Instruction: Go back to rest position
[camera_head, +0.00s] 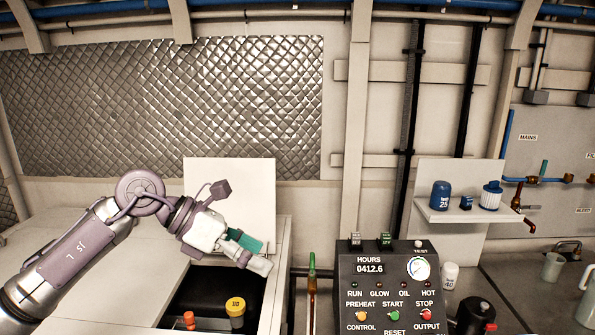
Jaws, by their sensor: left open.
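My left arm comes in from the left, and its gripper (256,254) hangs over the right side of an open dark bin in the white counter (95,270). The gripper is open, with one teal-padded finger and one pale finger, and I see nothing held between them. It is above the bin opening and in front of the raised white lid (230,185). My right gripper is not in view.
In the bin stand a yellow-capped jar (236,307) and an orange-topped item (189,319). Right of it are a green-topped tube (312,270) and a control panel (388,290). A shelf (462,213) holds blue containers. A black canister (475,316) stands front right.

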